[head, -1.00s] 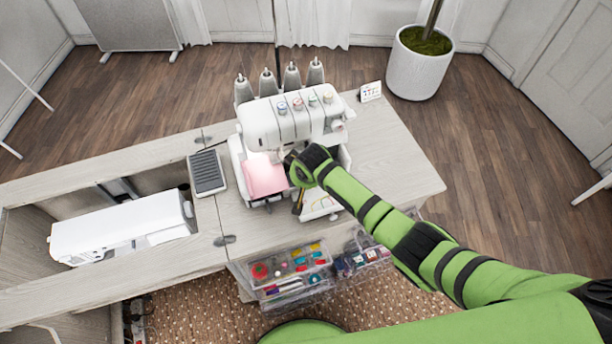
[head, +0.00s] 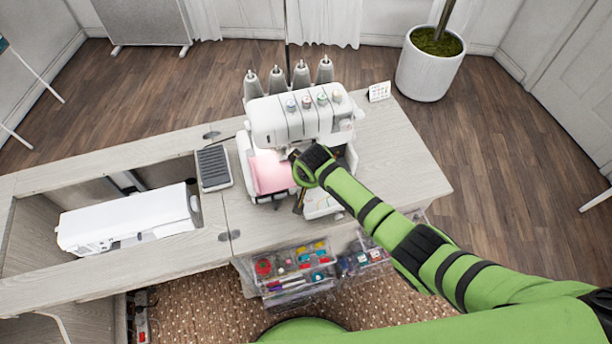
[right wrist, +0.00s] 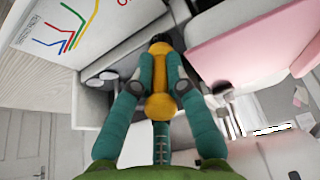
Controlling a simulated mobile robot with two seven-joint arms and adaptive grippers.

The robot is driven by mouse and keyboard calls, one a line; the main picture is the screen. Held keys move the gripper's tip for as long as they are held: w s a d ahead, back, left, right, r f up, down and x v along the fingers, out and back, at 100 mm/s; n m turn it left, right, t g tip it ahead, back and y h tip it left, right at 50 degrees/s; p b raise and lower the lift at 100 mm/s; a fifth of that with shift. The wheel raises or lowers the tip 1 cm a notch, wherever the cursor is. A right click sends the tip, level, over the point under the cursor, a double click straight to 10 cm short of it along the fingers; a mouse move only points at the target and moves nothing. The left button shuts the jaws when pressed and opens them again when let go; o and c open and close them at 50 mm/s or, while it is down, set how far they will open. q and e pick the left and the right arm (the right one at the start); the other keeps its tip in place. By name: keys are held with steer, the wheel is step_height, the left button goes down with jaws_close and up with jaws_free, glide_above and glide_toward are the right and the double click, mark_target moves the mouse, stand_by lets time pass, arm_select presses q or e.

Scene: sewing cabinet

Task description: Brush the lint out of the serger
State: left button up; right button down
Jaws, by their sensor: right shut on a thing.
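The white serger (head: 290,120) stands on the cabinet top with its front cover (head: 322,207) folded down. A pink piece (head: 271,172) lies at its left front; it also shows in the right wrist view (right wrist: 262,60). My right gripper (head: 303,166) is at the serger's open front, beside the pink piece. In the right wrist view my right gripper (right wrist: 159,82) is shut on the yellow handle of a brush (right wrist: 160,106), whose dark end points into the serger. My left gripper is out of view.
A foot pedal (head: 214,167) lies left of the serger. A white sewing machine (head: 130,222) sits lower in the cabinet opening. Clear drawers of notions (head: 296,270) stick out below the front edge. A small card (head: 379,91) stands at the back right. The right tabletop is clear.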

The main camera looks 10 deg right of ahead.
step_height(320, 180, up, 3)
steer(key=shift+p, duration=1.15)
steer(key=shift+r, duration=1.5)
